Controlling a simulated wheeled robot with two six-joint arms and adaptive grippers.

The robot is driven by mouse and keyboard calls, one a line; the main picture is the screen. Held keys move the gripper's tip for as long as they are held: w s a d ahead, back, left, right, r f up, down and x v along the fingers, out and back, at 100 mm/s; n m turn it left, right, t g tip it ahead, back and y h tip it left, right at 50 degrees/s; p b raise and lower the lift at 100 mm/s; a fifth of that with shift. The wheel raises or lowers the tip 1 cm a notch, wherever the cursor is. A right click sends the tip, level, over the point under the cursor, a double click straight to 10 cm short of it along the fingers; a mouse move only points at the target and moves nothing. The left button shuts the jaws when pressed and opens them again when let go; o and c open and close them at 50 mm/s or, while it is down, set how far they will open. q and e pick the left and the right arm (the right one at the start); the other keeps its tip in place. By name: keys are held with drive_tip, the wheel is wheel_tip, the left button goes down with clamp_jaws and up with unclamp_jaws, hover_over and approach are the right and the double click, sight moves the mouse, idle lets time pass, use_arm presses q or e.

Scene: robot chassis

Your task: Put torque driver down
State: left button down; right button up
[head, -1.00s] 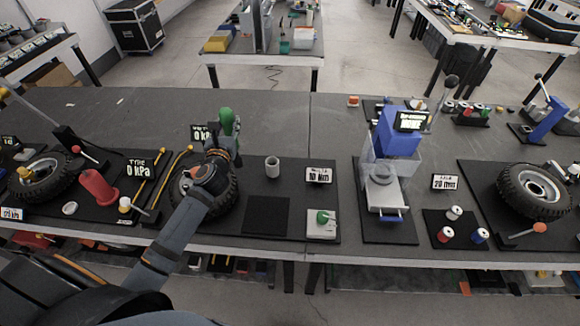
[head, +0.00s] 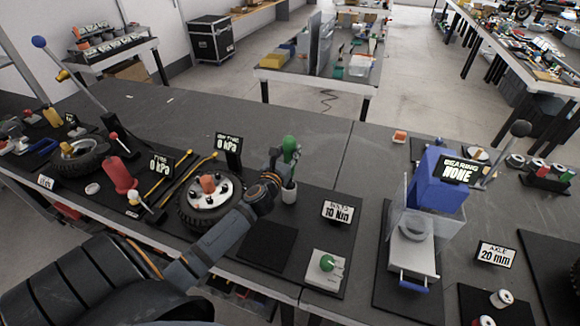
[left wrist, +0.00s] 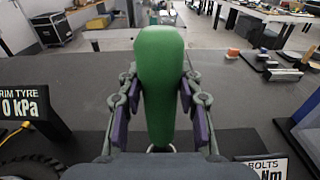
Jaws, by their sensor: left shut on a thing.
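The torque driver shows its green handle (head: 290,146) in the head view, upright at the grey cup-shaped holder (head: 289,193) on the black mat. Its lower part is hidden, so I cannot tell how deep it sits in the holder. My left gripper (head: 284,166) is shut on the driver just above the holder. In the left wrist view the green handle (left wrist: 160,72) stands between the two purple-padded fingers of my left gripper (left wrist: 160,92). My right gripper is not in view.
The tyre (head: 184,217) lies left of the holder, under my left arm. A bolts sign (head: 337,212) reading 10 Nm stands to the right. A box with a green button (head: 327,263) sits near the front edge. A blue press (head: 440,190) stands further right.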

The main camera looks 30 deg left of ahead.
sight(289, 160)
use_arm(q)
wheel_tip(289, 160, down, 3)
drive_tip(key=shift+s+r+b, duration=0.1)
drive_tip(key=shift+b, duration=0.7)
drive_tip(key=shift+f, duration=0.4)
drive_tip(key=c, duration=1.4)
unclamp_jaws()
drive_tip(key=shift+f, duration=0.15)
drive_tip(key=o, duration=0.5)
